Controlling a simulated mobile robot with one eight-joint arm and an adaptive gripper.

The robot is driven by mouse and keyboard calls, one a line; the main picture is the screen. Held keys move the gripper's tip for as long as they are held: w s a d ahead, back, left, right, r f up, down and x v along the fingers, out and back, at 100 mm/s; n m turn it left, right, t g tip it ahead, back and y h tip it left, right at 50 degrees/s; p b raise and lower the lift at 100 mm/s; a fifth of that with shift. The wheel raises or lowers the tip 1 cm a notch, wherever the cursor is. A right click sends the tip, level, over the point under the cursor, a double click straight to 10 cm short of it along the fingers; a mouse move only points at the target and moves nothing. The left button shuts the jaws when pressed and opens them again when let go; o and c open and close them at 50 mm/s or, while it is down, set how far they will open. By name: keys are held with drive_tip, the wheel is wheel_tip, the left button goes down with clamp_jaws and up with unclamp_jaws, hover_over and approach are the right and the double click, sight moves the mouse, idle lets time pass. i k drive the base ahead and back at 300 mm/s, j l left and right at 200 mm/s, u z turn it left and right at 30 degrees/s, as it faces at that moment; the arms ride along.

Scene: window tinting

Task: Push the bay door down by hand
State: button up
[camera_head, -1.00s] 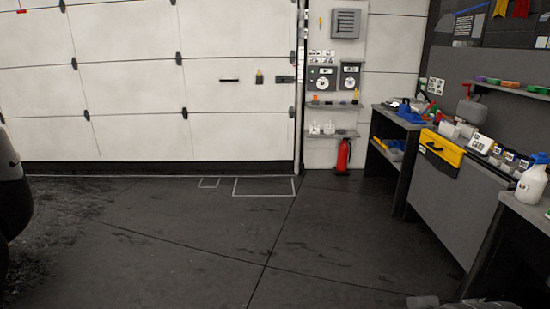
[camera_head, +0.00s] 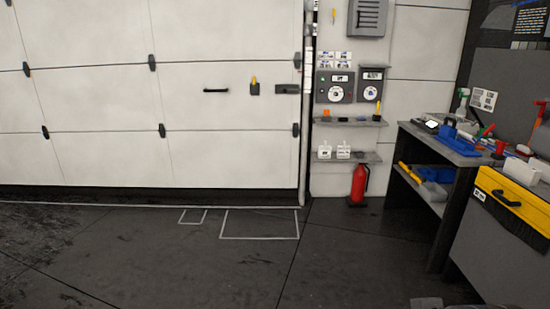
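The white sectional bay door (camera_head: 100,100) fills the left and middle of the view. A dark strip shows between its bottom edge and the floor line. I cannot tell if that strip is a seal or a gap. A black handle (camera_head: 216,91) sits on the door's right part. To its right are a small dark fitting with a yellow lever (camera_head: 254,87) and a dark latch plate (camera_head: 288,89) by the door's right edge. My gripper cannot be made out; a grey shape at the bottom right edge is too cut off to identify.
A red fire extinguisher (camera_head: 358,185) stands right of the door, under small wall shelves (camera_head: 350,122). A workbench (camera_head: 450,147) and a yellow case (camera_head: 510,200) line the right side. White outlined boxes (camera_head: 260,224) mark the floor before the door. The middle floor is clear.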

sight(101, 95)
drive_tip(key=i, duration=2.2)
